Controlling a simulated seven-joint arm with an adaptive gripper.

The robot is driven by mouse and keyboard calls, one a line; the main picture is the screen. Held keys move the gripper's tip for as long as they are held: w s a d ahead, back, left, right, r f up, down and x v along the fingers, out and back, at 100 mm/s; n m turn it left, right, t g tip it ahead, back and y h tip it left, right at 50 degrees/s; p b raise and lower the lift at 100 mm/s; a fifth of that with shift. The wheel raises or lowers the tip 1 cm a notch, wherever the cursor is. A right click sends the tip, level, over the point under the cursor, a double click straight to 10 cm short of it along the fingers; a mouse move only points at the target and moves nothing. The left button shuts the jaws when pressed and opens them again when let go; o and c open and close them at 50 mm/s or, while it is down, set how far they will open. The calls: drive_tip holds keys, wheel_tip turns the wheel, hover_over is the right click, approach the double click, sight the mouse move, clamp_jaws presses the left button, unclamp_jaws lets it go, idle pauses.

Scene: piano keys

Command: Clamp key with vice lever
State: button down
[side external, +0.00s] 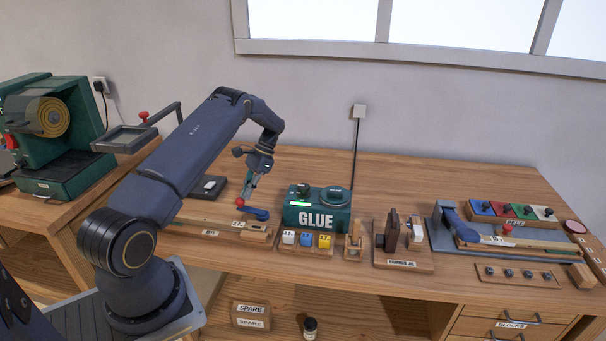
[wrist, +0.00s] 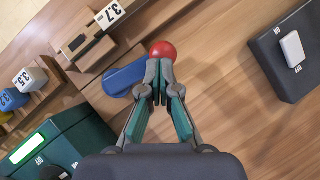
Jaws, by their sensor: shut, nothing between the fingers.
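My gripper (side external: 245,193) is shut and empty, pointing down beside the vice lever. In the wrist view its fingertips (wrist: 160,72) are together, right against or just behind the lever's red ball knob (wrist: 163,50); I cannot tell if they touch. The red knob (side external: 239,202) also shows in the side view, next to the blue vice part (side external: 258,213), seen in the wrist view (wrist: 125,76). A wooden key (side external: 205,222) lies in a wooden holder in front of it, with a white block marked 3.7 (wrist: 110,14) at its end.
A green glue machine (side external: 318,210) stands right of the vice, with numbered blocks (side external: 307,240) in front of it. A dark box with a white switch (wrist: 292,50) sits behind my gripper. Another fixture with a blue lever (side external: 458,226) is at the right. Bare table lies behind the glue machine.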

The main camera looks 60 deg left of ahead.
idle(0.6)
drive_tip(key=d+v, duration=0.1)
drive_tip(key=v, duration=0.9)
drive_tip(key=shift+a, duration=0.35)
